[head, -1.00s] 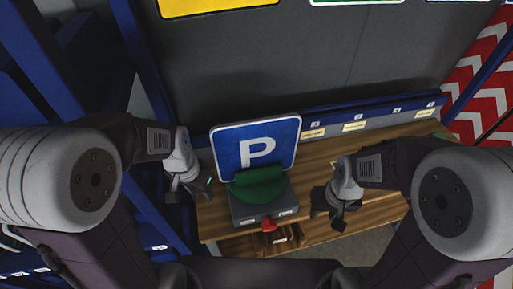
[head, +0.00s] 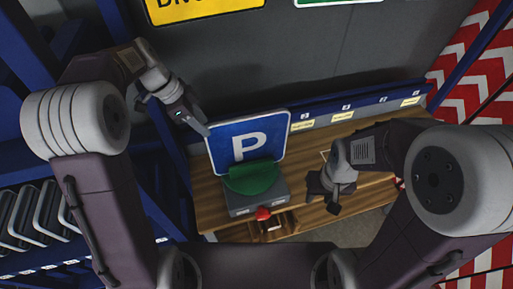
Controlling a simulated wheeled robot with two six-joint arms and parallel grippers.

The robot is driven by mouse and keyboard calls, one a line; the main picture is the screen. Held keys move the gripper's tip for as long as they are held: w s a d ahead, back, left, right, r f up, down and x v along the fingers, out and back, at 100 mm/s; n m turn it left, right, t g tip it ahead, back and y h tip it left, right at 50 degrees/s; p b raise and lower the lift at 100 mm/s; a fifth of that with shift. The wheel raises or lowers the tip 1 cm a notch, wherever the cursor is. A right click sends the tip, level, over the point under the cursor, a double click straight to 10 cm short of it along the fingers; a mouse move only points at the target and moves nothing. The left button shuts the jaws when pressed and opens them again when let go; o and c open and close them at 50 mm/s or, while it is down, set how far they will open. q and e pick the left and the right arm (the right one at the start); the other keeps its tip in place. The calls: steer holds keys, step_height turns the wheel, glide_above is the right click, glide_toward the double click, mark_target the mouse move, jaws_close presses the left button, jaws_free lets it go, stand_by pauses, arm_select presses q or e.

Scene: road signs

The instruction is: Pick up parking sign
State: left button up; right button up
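The parking sign (head: 268,143) is a blue square plate with a white P and a white border. It stands upright behind a grey box (head: 236,205) with a green cloth-like piece (head: 254,178) on top, on a wooden shelf. My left gripper (head: 197,124) is raised at the sign's upper left corner, pointing down toward it; whether it touches the sign, and how its fingers stand, I cannot tell. My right gripper (head: 322,197) is right of the grey box, above the shelf and apart from the sign; its fingers look spread and nothing shows between them.
The wooden shelf (head: 208,208) has free room to the right, with a blue labelled rail (head: 360,108) behind it. A red knob-like thing (head: 263,214) is at the grey box's front. A yellow sign (head: 195,8) hangs above. Blue rack posts stand at left.

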mark_target(217, 140)
arm_select(q)
steer(key=shift+s+d, duration=0.1)
steer(key=shift+d, duration=0.05)
steer(key=x, duration=0.2)
steer(key=p+x, duration=0.1)
steer(key=shift+w+a+f, duration=0.25)
steer(key=shift+w+f, duration=0.05)
steer(key=shift+f, duration=0.2)
steer(key=shift+d+f+p, duration=0.15)
steer(key=shift+p, duration=0.15)
steer(key=x, duration=0.1)
steer(key=p+x, duration=0.1)
steer(key=x, duration=0.2)
steer(key=shift+s+d+p, duration=0.15)
steer(key=shift+s+p, duration=0.15)
steer(key=shift+p, duration=0.05)
steer(key=shift+w+f, duration=0.25)
steer(key=shift+f, duration=0.2)
steer(key=shift+s+r, duration=0.1)
steer(key=shift+s, duration=0.05)
jaws_close()
